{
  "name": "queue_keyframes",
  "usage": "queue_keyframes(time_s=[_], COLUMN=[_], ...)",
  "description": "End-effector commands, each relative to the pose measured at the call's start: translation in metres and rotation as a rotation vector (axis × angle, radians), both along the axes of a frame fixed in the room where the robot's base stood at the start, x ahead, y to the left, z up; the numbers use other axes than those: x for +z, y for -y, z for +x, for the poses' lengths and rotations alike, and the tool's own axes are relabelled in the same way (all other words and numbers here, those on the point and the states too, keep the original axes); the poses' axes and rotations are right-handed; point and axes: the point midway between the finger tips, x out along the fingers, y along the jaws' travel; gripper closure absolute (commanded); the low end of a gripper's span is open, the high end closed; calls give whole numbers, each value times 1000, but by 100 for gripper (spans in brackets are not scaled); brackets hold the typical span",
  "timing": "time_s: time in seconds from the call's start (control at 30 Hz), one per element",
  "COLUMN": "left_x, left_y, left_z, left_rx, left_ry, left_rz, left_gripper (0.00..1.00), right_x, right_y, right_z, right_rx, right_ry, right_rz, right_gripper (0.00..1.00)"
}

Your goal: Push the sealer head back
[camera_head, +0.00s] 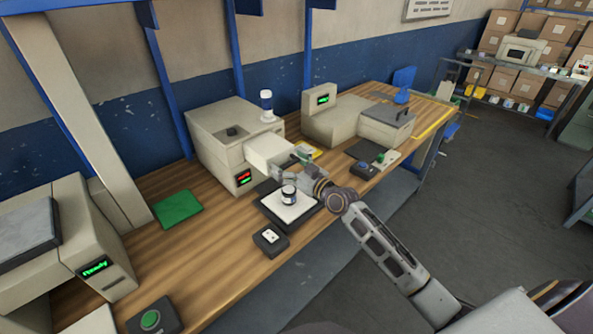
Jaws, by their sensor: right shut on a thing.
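The beige machine (215,125) stands on the wooden bench against the wall. A pale box-shaped head, which I take as the sealer head (268,150), sticks out of its right side. My right gripper (299,163) is at the outer front end of this head and appears shut on it; the fingers are small and the exact grip is hard to see. A small white jar with a dark lid (288,194) stands on a black-rimmed white plate (299,207) just in front of my right gripper. My left gripper is not in view.
A dark switch box (270,239) sits at the bench's front edge. A green mat (178,208) lies left. Another beige machine (345,124) stands to the right. Bare bench shows at front left.

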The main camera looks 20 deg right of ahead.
Motion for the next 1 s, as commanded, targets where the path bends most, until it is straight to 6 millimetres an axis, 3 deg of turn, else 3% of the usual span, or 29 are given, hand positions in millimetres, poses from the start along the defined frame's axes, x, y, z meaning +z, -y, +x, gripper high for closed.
queue_keyframes(time_s=[0.6,0.83,1.0], left_x=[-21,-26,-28], left_y=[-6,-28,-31], left_z=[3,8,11], left_rx=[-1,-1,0], left_ry=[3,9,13], left_rz=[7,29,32], left_gripper=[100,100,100], right_x=[1,1,1], right_y=[-31,-39,-41], right_z=[78,96,101], right_rx=[0,-1,-1], right_ry=[5,4,4], right_rz=[-1,0,-1], right_gripper=[54,54,54])
